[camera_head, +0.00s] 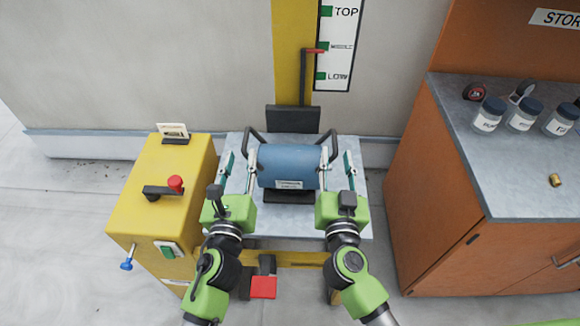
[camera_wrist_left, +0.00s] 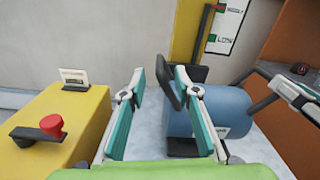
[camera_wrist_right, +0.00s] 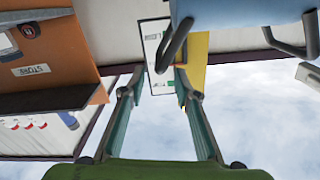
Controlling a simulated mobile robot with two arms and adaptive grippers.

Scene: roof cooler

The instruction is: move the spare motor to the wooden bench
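The spare motor (camera_head: 289,166) is a blue cylinder with a label and a dark bent handle at each end. It rests on the grey platform (camera_head: 262,226) of a yellow lift. My left gripper (camera_head: 240,162) is open at the motor's left handle (camera_wrist_left: 167,83), which shows close to its right finger. My right gripper (camera_head: 337,162) is open near the motor's right handle (camera_wrist_right: 174,46), which shows around and beyond its fingertips. Neither gripper is visibly closed on a handle. I cannot identify a wooden bench in these views.
A yellow control box (camera_head: 160,200) with a red-knobbed lever stands left of the platform. An orange-brown cabinet (camera_head: 440,215) with a grey top, jars and a tape measure stands at right. The yellow mast (camera_head: 291,60) beside a TOP/MIDDLE/LOW sign (camera_head: 338,45) rises behind. A red pedal (camera_head: 263,287) is below.

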